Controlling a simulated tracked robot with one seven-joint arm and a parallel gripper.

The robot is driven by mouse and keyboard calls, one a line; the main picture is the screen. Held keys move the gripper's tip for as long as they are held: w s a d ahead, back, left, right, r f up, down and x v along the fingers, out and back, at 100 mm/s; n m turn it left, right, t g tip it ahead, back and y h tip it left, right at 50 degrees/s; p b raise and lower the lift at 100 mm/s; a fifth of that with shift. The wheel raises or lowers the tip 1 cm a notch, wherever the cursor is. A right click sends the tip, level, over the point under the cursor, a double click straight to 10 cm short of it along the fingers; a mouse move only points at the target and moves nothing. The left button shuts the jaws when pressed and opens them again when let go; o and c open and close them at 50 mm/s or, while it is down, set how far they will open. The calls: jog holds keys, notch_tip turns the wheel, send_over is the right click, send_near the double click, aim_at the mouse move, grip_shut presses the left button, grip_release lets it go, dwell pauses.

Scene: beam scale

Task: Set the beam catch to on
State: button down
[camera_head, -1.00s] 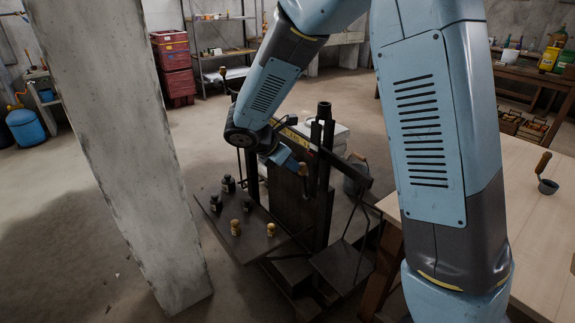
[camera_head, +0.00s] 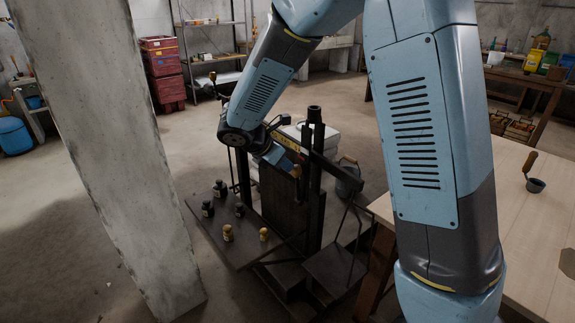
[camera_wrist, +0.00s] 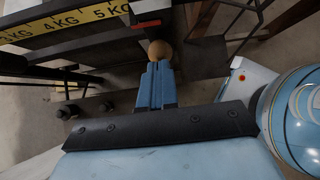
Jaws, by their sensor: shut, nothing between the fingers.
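The beam scale (camera_head: 306,205) stands in the middle of the head view, with a dark frame and a yellow beam strip. The strip (camera_wrist: 75,22) reads in kg in the wrist view. A round wooden knob (camera_wrist: 160,49), which looks like the beam catch's handle, sits just beyond my fingertips; it also shows in the head view (camera_head: 296,171). My gripper (camera_wrist: 158,68) is shut and empty, its tips close to the knob; whether they touch it I cannot tell. A red part (camera_wrist: 147,24) lies just past the knob. The catch's setting is not readable.
The scale's platform (camera_head: 245,250) carries several dark and brass-coloured weights. A grey pillar (camera_head: 115,150) stands at left. A bucket (camera_head: 348,183) stands behind the scale.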

jog(key=v, duration=1.2)
jog(key=s+d+r+m+g+y, duration=0.1)
jog(key=s+d+r+m+y, duration=0.2)
jog(key=d+m, duration=0.4)
jog(key=s+d+r+m+g, duration=0.1)
jog(key=s+d+r+m, duration=0.3)
jog(key=s+d, duration=0.3)
jog(key=s+d+r+m+t+y, duration=0.1)
jog(key=s+d+m+t+y, duration=0.2)
jog(key=s+d+m, duration=0.7)
jog(key=shift+s+m+y, duration=0.4)
jog(key=shift+s+m, duration=0.85)
jog(key=shift+m, duration=0.65)
jog(key=shift+r, duration=0.15)
